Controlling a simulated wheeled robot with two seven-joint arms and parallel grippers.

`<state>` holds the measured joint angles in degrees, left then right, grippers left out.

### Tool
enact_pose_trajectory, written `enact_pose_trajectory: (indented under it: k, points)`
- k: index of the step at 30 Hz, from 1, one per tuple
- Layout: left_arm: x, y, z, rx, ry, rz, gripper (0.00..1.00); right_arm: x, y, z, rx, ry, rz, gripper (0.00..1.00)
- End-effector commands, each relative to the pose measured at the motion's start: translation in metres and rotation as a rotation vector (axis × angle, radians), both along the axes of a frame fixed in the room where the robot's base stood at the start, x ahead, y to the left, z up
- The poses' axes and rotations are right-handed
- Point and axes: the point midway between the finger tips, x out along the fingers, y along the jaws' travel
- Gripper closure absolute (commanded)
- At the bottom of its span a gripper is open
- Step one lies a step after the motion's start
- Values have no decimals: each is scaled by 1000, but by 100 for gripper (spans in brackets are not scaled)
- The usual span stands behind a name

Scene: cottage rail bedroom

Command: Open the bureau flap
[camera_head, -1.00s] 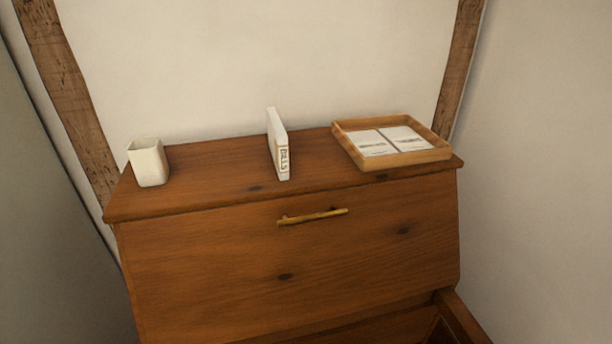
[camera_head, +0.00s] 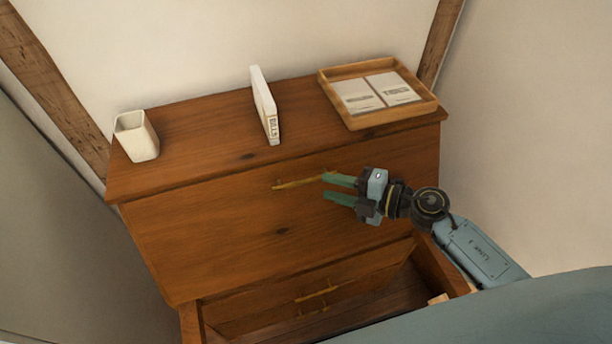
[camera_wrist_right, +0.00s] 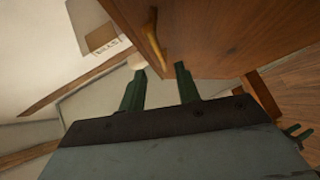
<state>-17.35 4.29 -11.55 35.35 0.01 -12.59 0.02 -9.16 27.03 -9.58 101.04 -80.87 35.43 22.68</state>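The wooden bureau's sloping flap (camera_head: 225,225) is shut, with a thin brass bar handle (camera_head: 296,184) near its top edge. My right gripper (camera_head: 326,187) comes in from the right with its two green fingers parted, one above the other. The upper fingertip is close to the right end of the handle; I cannot tell if they touch. In the right wrist view the open fingers (camera_wrist_right: 160,82) show with the handle (camera_wrist_right: 155,40) just beyond and between their tips. Nothing is held.
On the bureau top (camera_head: 205,140) stand a white cup (camera_head: 137,137), an upright white "BILLS" box (camera_head: 265,105) and a wooden tray (camera_head: 391,119) with two cards. Below the flap, a drawer with brass handles (camera_head: 316,292) and wooden side pieces project. Walls close in on both sides.

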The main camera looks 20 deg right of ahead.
Motion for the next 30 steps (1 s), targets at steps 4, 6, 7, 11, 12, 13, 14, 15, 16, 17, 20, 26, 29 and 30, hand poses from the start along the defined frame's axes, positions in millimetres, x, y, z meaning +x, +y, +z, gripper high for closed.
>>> enact_pose_trajectory:
  k: [4, 6, 7, 11, 12, 13, 14, 15, 16, 17, 20, 26, 29, 30]
  points:
    - [0, 3, 4, 4, -1, 0, 64, 22, 24, -5, 4, -1, -2, 67]
    - [1, 4, 4, 5, -1, 0, 64, 29, 32, -8, 4, 0, -1, 67]
    - [1, 4, 4, 6, -1, 1, 64, 32, 36, -8, 3, -1, -1, 67]
    - [1, 5, 4, 6, -2, 1, 64, 41, 46, -13, 2, 1, -2, 67]
    - [2, 5, 5, 6, -2, 1, 64, 43, 48, -13, 2, 1, -2, 67]
    - [2, 5, 5, 5, -3, 0, 64, 44, 49, -14, 2, 1, -1, 67]
    - [2, 5, 5, 5, -3, 1, 64, 45, 50, -14, 1, 1, 0, 67]
    - [3, 5, 5, 5, -4, 1, 64, 45, 51, -14, 1, 1, 0, 67]
    - [3, 5, 5, 5, -5, 1, 64, 46, 51, -14, 1, 1, 0, 67]
    - [3, 4, 5, 5, -5, 0, 64, 46, 51, -14, 0, 0, -1, 67]
    - [4, 4, 5, 6, -7, 1, 64, 46, 52, -15, 0, 1, -1, 67]
    - [5, 4, 5, 6, -7, 1, 64, 46, 51, -15, 0, 1, -1, 79]
    - [5, 4, 5, 6, -7, 1, 64, 46, 51, -15, 0, 1, -1, 92]
    - [5, 4, 5, 6, -7, 1, 64, 46, 51, -15, 0, 1, -1, 98]
